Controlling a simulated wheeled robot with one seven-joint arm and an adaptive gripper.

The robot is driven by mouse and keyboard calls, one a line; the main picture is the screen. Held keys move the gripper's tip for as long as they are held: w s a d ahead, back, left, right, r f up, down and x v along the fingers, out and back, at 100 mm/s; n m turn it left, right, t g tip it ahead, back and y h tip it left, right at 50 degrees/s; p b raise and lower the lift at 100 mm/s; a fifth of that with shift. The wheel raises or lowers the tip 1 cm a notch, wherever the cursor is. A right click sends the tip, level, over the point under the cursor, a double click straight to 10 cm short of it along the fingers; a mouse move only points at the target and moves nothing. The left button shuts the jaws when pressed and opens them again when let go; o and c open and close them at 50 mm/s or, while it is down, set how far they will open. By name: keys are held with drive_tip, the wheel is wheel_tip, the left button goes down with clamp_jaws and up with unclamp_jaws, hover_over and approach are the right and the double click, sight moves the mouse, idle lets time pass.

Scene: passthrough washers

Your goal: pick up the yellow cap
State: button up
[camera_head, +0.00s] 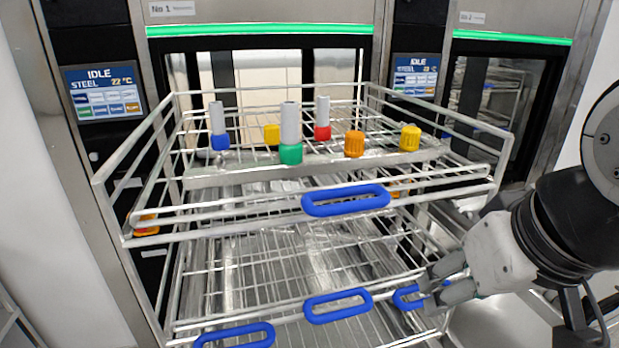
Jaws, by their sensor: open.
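A yellow cap (410,138) stands at the right of the upper wire rack (290,237). A second yellow cap (272,134) stands further left, partly behind a tube with a green cap. My gripper (437,284) is at the lower right, in front of the rack's right side. It is well below and to the right of the nearer yellow cap, apart from both. It is open, and no object shows between its fingers.
An orange cap (354,144) stands beside the nearer yellow cap. Tubes with blue (218,125), green (290,133) and red (322,118) caps stand to the left. Blue handles (346,200) and raised wire rims edge the racks. Two washers marked IDLE stand behind.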

drive_tip(key=shift+o, duration=0.5)
drive_tip(key=shift+o, duration=0.2)
drive_tip(key=shift+w+r, duration=0.1)
drive_tip(key=w+a+r+b, duration=0.1)
drive_tip(key=w+a+r, duration=0.2)
drive_tip(key=w+r, duration=0.6)
drive_tip(key=w+a+r, duration=0.4)
drive_tip(key=w+r, duration=0.3)
drive_tip(key=w, duration=0.4)
drive_tip(key=w+a+r, duration=0.3)
drive_tip(key=w+a, duration=0.3)
drive_tip(key=w, duration=0.2)
drive_tip(key=g+b, duration=0.1)
drive_tip(key=b, duration=0.1)
hover_over(271, 125)
drive_tip(key=s, duration=0.2)
drive_tip(key=f, duration=0.7)
drive_tip(key=shift+w+d, duration=0.15)
drive_tip(key=shift+d, duration=0.15)
drive_tip(key=shift+a+p+x, duration=0.15)
drive_tip(key=shift+p+x, duration=0.2)
drive_tip(key=shift+x, duration=1.05)
drive_tip(key=shift+a+p+x, duration=0.1)
drive_tip(key=shift+p+x, duration=0.25)
drive_tip(key=shift+x, duration=1.05)
drive_tip(key=c, duration=1)
